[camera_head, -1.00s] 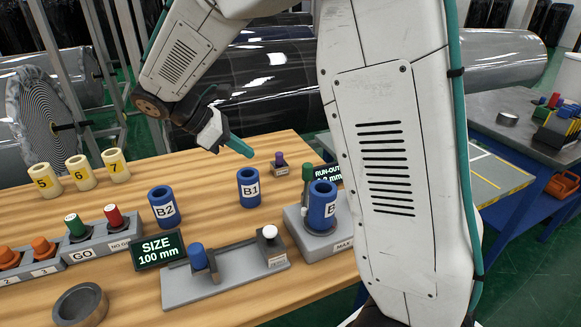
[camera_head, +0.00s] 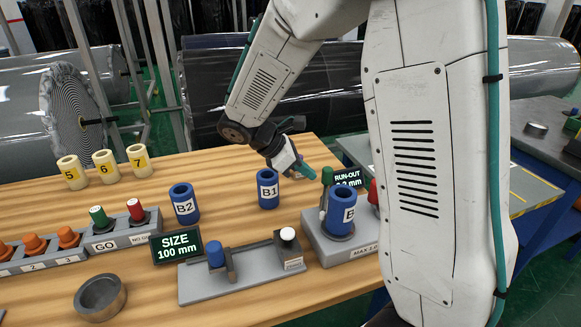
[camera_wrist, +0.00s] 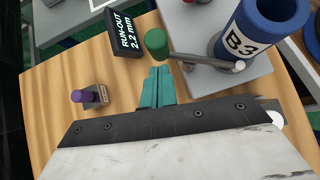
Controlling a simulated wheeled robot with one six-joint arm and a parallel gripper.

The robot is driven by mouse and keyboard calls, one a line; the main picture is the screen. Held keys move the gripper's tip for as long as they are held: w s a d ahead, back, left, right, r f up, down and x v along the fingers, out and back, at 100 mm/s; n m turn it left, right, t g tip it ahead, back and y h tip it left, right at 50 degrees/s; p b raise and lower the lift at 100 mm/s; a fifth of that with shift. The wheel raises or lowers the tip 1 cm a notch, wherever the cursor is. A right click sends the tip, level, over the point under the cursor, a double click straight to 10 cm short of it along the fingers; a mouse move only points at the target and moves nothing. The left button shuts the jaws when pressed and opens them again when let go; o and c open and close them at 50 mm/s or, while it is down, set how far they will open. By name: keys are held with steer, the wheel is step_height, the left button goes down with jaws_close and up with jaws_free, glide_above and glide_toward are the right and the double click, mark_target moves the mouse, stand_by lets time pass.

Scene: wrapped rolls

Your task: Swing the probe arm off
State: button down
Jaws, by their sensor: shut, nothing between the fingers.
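The run-out gauge (camera_head: 322,243) is a grey block at the right of the table, with a blue core marked B3 (camera_wrist: 243,40) upright on it. The probe arm (camera_wrist: 200,61) is a thin metal bar that reaches from beside a green knob (camera_wrist: 156,43) to the core's lower side; I cannot tell if its tip touches. The green knob also shows in the head view (camera_head: 327,176). My gripper (camera_head: 306,171) is shut and empty, its teal fingers (camera_wrist: 158,72) pointing at the green knob from close by. A small gap seems to separate them.
The display (camera_wrist: 126,32) reads RUN-OUT 2.2 mm. A purple-topped piece (camera_wrist: 80,96) stands on the table nearby. Blue cores B1 (camera_head: 268,190) and B2 (camera_head: 184,205) stand to the left. A size gauge (camera_head: 240,273) lies in front. Bare wood lies between them.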

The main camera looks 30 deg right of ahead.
mark_target(328, 167)
steer(key=shift+s+d, duration=0.2)
steer(key=shift+d, duration=0.3)
steer(key=shift+w+d+m+g, duration=0.1)
steer(key=shift+d+m+g, duration=0.25)
steer(key=shift+m+g, duration=0.25)
steer(key=d+m+g+y, duration=0.1)
steer(key=m+y, duration=0.1)
steer(key=m, duration=0.1)
steer(key=s+d+m+g+y, duration=0.1)
steer(key=m+g+y, duration=0.1)
steer(key=m, duration=0.1)
steer(key=d+m+g+y, duration=0.1)
steer(key=d+m, duration=0.1)
steer(key=m, duration=0.1)
steer(key=shift+s+y, duration=0.15)
steer(key=shift+y, duration=0.25)
steer(key=shift+s+d+m+g+y, duration=0.3)
steer(key=shift+m+y, duration=0.45)
steer(key=shift+m, duration=0.3)
steer(key=shift+s+d+m+g+y, duration=0.15)
steer(key=shift+s+m+y, duration=0.25)
steer(key=shift+m+y, duration=0.5)
steer(key=shift+m, duration=0.25)
